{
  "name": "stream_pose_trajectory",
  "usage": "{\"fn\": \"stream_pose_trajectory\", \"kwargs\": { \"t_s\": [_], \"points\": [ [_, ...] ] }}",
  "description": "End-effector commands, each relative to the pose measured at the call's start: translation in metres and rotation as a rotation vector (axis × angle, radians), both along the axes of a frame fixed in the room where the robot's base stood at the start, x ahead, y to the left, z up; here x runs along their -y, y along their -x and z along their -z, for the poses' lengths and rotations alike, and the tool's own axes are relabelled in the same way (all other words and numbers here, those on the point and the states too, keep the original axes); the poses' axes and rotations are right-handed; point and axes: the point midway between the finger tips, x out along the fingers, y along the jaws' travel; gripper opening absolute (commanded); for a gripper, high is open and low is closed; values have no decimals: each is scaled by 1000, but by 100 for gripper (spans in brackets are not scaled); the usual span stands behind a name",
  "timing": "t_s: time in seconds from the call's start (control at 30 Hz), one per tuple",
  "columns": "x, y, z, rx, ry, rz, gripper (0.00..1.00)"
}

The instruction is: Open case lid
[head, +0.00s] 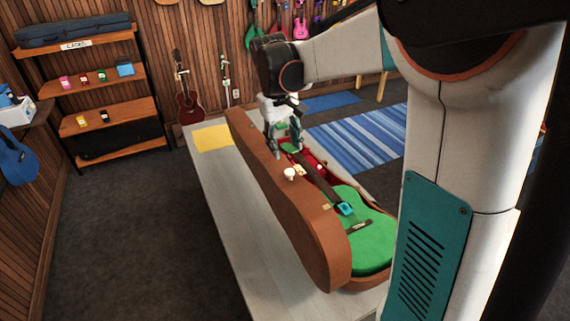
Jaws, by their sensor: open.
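The brown case stands on a long pale table. Its lid (287,190) is raised on the left side and tilts upright, showing its brown outer face. In the case's red-lined body lies a green ukulele (365,240) with a dark neck. A small light blue item (345,208) is by the strings. My gripper (283,153) is open, pointing down at the far end of the case, close to the lid's inner side and the ukulele's head. I cannot tell whether it touches the lid. My arm hides the case's right side in part.
The pale table (230,215) is clear to the left of the case, with a yellow mat (213,138) at its far end. A shelf rack (95,90) stands at the back left. A blue striped rug (365,140) lies behind. My arm fills the right.

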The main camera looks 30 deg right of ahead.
Motion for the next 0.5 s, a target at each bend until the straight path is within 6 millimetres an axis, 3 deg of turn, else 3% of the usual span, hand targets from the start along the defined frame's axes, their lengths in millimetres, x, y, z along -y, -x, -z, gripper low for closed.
{"fn": "stream_pose_trajectory", "kwargs": {
  "t_s": [0.3, 0.5],
  "points": [
    [9, 0, 61, 1, 0, 0, 45],
    [12, 0, 85, 1, 0, -1, 45]
  ]
}}
